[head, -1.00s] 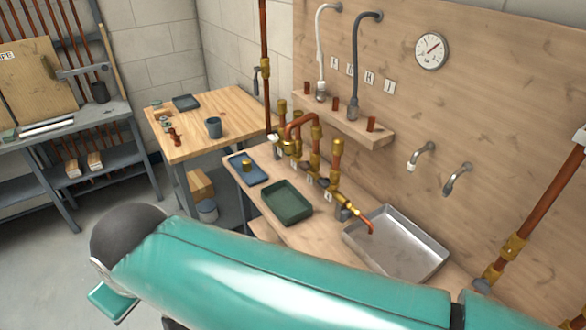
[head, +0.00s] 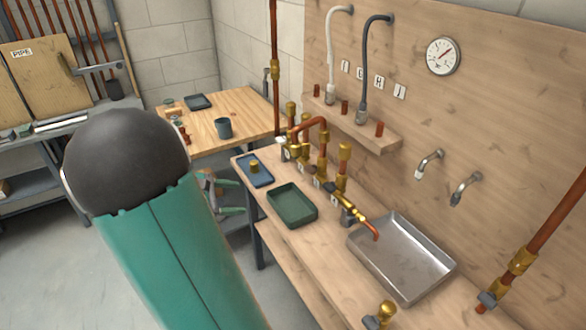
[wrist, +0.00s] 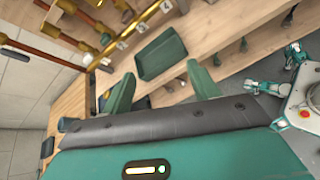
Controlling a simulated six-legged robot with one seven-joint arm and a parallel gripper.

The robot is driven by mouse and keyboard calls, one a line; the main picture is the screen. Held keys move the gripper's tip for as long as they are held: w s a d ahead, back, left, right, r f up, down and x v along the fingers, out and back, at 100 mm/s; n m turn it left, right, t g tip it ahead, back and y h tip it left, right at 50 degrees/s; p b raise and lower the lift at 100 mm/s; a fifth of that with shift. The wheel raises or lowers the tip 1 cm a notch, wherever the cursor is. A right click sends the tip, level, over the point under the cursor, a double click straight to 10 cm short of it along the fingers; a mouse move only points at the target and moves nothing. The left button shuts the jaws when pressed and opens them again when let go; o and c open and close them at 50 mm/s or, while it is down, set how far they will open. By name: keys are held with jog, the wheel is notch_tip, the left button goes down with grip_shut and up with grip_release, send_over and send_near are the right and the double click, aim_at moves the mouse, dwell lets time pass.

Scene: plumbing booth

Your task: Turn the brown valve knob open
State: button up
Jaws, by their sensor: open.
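A run of copper pipe with brass fittings (head: 322,172) stands along the workbench by the wooden board. Small valve handles sit on it, but I cannot single out a brown knob at this size. The pipework (wrist: 88,60) also crosses the upper left of the wrist view, where no knob is clearly brown. My gripper (wrist: 156,72) is open and empty, with its two teal fingers apart. It points towards the bench and touches nothing that I can see.
A green tray (head: 291,205), a blue tray (head: 262,178) and a metal basin (head: 430,255) lie on the workbench. A wooden table (head: 250,110) with a dark mug (head: 223,128) stands behind. A copper pipe (head: 535,235) rises at the right. Grey floor is free at the left.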

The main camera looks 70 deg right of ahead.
aim_at(307, 170)
jog(key=s+d+f+n+g+h, duration=0.1)
jog(key=s+d, duration=0.3)
jog(key=d, duration=0.3)
jog(key=s+d+f+n+g+h, duration=0.1)
jog(key=s+d+f+n, duration=0.1)
jog(key=s+d, duration=0.3)
jog(key=s+d+f+n+g+h, duration=0.1)
jog(key=s+d, duration=0.3)
jog(key=d, duration=0.7)
jog(key=shift+s+f+n+g+h, duration=0.3)
jog(key=shift+f+n+h, duration=0.2)
jog(key=shift+f+h, duration=0.15)
jog(key=c, duration=1)
